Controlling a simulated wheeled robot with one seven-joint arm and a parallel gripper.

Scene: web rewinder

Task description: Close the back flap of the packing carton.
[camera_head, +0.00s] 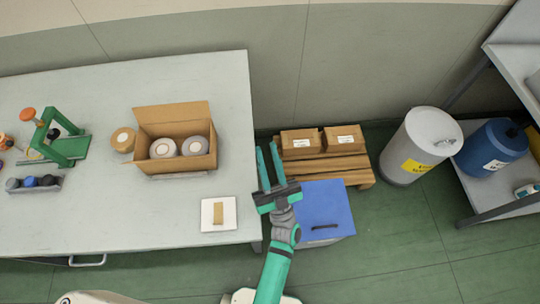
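The packing carton (184,169) stands open on the grey table, left of my gripper. Two pale rolls (194,146) sit inside it, side by side. Its back flap (173,112) stands up along the far edge and leans away from the opening. My gripper (268,149) is open and empty, its two teal fingers apart and pointing toward the back wall. It is beyond the table's right edge, clear of the carton. The lower inside of the carton is hidden by its front wall.
A tan roll (123,140) stands close to the carton's left side. A green device (68,147) is farther left on the table (110,210). A white pad (209,222) lies in front. Right are a blue-lidded box (325,205), a pallet with cartons (330,165) and a grey drum (408,150).

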